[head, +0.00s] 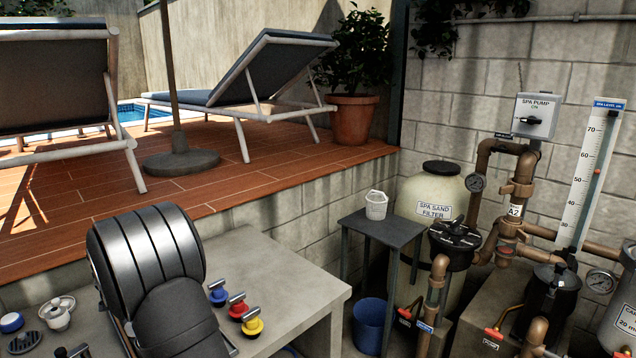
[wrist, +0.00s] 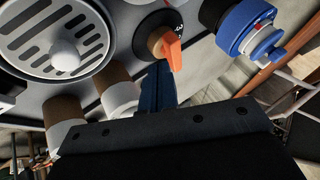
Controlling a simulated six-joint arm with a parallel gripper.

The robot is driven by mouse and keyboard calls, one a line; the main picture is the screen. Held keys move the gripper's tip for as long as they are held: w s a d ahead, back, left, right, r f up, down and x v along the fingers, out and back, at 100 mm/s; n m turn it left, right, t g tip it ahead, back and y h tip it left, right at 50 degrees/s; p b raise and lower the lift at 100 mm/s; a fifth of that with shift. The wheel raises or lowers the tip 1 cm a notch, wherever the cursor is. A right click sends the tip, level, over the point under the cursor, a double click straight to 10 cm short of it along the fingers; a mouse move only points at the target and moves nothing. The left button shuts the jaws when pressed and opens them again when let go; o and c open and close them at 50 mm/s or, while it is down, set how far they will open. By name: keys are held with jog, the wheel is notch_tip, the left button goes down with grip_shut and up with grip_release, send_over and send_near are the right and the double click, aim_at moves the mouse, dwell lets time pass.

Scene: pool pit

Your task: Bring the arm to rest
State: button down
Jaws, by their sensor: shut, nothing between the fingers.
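My gripper (wrist: 158,84) shows in the wrist view as dark blue fingers held together, with nothing between them. Behind the fingers is its wide dark housing. The fingertips point toward a light panel with a black dial and an orange handle (wrist: 168,48); I cannot tell if they touch it. In the head view my dark, ribbed arm (head: 150,262) stands over the left end of a concrete bench (head: 275,262). My gripper is hidden in that view.
The wrist view shows a slotted round grille (wrist: 48,32) and a blue fitting (wrist: 248,28). In the head view, blue, red and yellow valves (head: 237,310) stand close right of my arm. Pipes fill the right.

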jog(key=shift+x, duration=1.75)
